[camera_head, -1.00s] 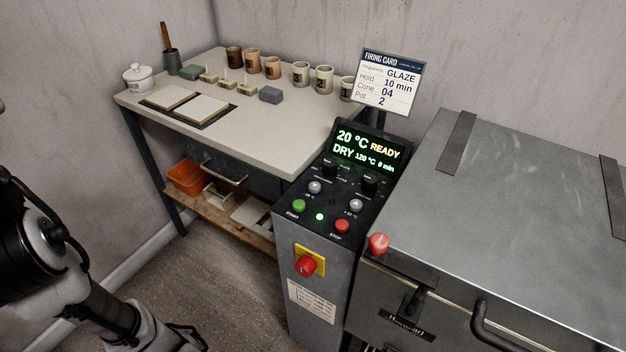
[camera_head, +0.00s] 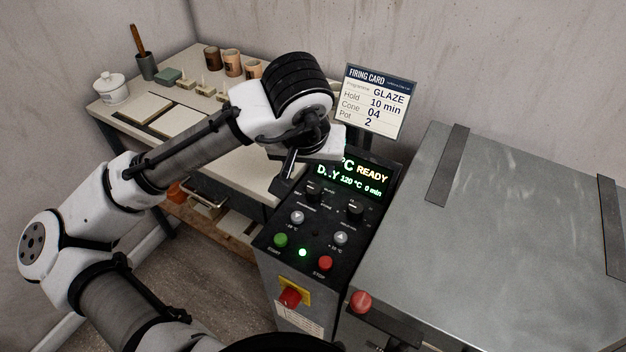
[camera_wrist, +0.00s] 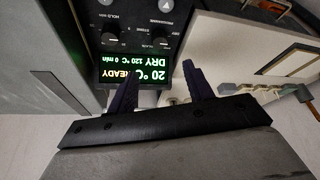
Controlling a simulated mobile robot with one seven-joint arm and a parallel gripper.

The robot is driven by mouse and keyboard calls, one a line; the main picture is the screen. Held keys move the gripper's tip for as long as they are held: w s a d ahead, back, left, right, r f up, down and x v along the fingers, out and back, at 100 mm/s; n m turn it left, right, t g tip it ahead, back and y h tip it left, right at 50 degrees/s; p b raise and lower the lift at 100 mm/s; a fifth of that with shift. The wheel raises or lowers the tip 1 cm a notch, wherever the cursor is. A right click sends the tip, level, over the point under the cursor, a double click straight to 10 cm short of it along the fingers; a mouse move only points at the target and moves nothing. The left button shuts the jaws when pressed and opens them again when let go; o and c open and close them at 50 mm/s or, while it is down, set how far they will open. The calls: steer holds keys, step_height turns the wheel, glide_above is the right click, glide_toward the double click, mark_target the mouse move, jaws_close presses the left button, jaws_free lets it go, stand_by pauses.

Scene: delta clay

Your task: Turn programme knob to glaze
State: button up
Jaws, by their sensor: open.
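The programme knob (camera_head: 313,188) is a black knob on the left of the dark control panel, below the display. In the wrist view the picture is inverted, and the knob (camera_wrist: 160,43) shows ahead of the space between my fingers. The display (camera_head: 350,177) reads READY and DRY, 120 °C, 0 min; my gripper hides part of it in the head view. The firing card (camera_head: 377,103) reads GLAZE, 10 min, cone 04, pot 2.
A second black knob (camera_head: 355,208) is to the right. Grey buttons, a green button (camera_head: 280,240) and a red button (camera_head: 322,263) lie below. A red switch (camera_head: 290,296) is on the front. The kiln lid (camera_head: 490,240) is at right; a table with pots is behind my arm.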

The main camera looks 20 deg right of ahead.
mark_target(314, 190)
steer(key=x, duration=1.3)
steer(key=shift+w+f, duration=0.15)
steer(key=shift+f, duration=0.05)
steer(key=shift+c, duration=0.2)
steer(key=c, duration=0.9)
